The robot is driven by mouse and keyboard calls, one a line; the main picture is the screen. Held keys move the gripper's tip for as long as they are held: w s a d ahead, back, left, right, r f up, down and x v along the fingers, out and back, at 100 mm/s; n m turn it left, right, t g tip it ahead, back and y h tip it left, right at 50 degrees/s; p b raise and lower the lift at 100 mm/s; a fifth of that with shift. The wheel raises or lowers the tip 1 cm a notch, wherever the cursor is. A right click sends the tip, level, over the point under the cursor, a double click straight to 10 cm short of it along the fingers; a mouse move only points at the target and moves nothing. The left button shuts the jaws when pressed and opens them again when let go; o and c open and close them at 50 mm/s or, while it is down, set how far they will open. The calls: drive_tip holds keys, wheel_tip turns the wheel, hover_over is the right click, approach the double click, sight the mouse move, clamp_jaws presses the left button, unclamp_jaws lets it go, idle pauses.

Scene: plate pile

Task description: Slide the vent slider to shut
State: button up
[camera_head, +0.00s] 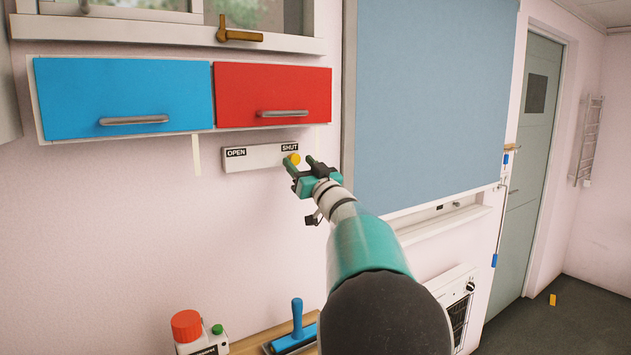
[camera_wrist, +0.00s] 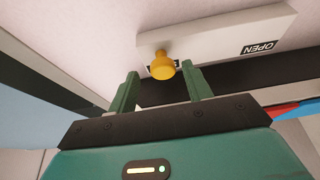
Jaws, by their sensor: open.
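The vent slider is a white plate (camera_head: 260,158) on the pink wall below the drawers, with OPEN printed at its left end and SHUT at its right end. Its yellow knob (camera_head: 294,158) is at the SHUT end. My gripper (camera_head: 302,163) is open, with its fingers close to the knob. In the wrist view the yellow knob (camera_wrist: 162,66) shows just beyond the gap between the green fingertips of my gripper (camera_wrist: 162,78). The plate (camera_wrist: 220,45) appears upside down there, with OPEN to the right. I cannot tell whether a finger touches the knob.
A blue drawer (camera_head: 125,95) and a red drawer (camera_head: 272,95) with handles are just above the plate. A large blue board (camera_head: 430,100) is to the right. A red-capped container (camera_head: 195,333) and a blue-handled tool (camera_head: 297,322) stand on a shelf below.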

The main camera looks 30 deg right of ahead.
drive_tip(key=v, duration=1.2)
drive_tip(key=shift+s, duration=0.35)
